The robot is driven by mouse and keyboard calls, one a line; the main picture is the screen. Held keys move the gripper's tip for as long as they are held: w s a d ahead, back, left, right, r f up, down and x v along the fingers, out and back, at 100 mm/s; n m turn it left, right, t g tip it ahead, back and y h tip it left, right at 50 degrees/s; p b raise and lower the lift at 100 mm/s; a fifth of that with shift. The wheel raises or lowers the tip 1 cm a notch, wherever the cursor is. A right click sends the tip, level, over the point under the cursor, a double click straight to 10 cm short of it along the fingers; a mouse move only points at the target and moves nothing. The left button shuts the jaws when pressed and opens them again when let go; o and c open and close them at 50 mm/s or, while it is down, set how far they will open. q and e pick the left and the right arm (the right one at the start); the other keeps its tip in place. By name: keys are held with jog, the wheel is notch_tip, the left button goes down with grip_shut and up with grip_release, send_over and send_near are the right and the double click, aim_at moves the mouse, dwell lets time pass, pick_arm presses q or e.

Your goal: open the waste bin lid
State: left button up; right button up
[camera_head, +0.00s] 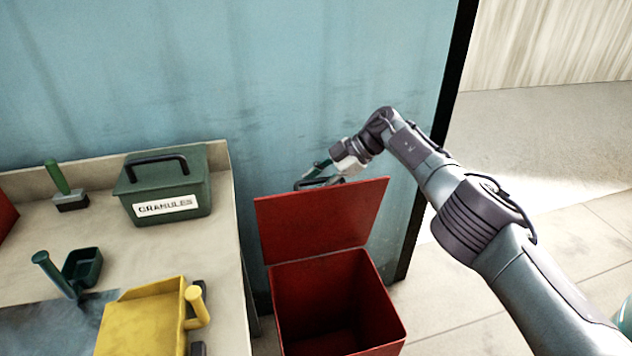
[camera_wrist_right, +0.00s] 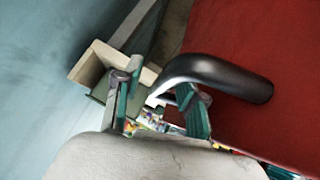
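The red waste bin (camera_head: 337,300) stands on the floor to the right of the bench. Its lid (camera_head: 320,218) is raised, roughly upright at the far side, and the bin's mouth shows open and dark inside. My right gripper (camera_head: 320,171) is behind the lid's top edge, by the dark handle, which is partly hidden there. In the right wrist view, the curved black handle (camera_wrist_right: 215,72) rises from the red lid and reaches toward the space between the fingers. The teal fingers (camera_wrist_right: 158,108) stand apart, with a gap visible between them. My left gripper is not in view.
The bench (camera_head: 108,245) on the left holds a green granules box (camera_head: 168,187), a yellow container (camera_head: 145,320), a green scoop (camera_head: 80,268) and a brush (camera_head: 66,188). A blue wall (camera_head: 270,80) stands close behind the bin. Floor is clear at right.

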jog(key=shift+d+r, duration=0.15)
jog(key=shift+d, duration=0.05)
jog(key=v, duration=1.1)
jog(key=shift+d+r, duration=0.2)
jog(key=shift+d, duration=0.05)
